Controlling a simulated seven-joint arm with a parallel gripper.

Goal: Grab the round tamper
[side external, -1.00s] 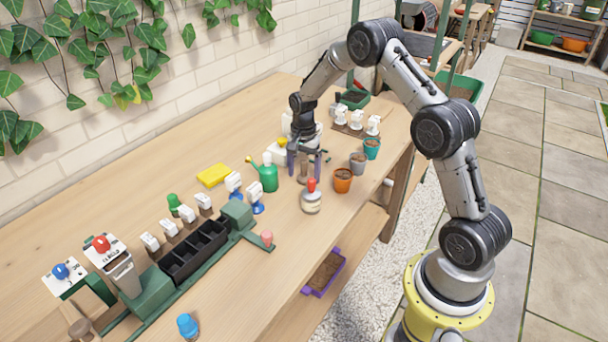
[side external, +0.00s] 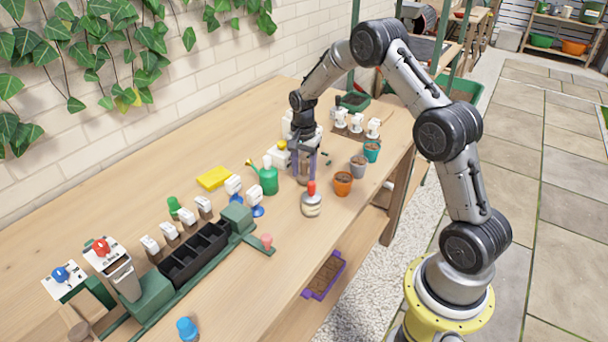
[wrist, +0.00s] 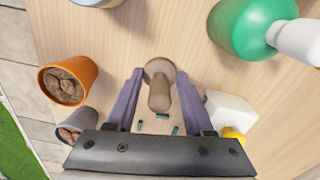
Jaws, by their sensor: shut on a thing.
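The round tamper (wrist: 158,88) is a brown wooden piece with a round head and a narrower handle. In the wrist view it stands between the two purple fingers of my gripper (wrist: 159,76). In the side external view my gripper (side external: 305,172) points down at the bench and is shut on the tamper (side external: 304,181), whose lower end shows between and below the fingertips. The fingers hide part of its sides. Whether its base touches the bench is hard to tell.
A green watering can (side external: 267,180) stands to the left. A red-topped jar (side external: 311,203) stands in front. Orange (side external: 343,184), grey (side external: 358,166) and teal (side external: 372,151) pots stand to the right. Small green pieces lie near the tamper.

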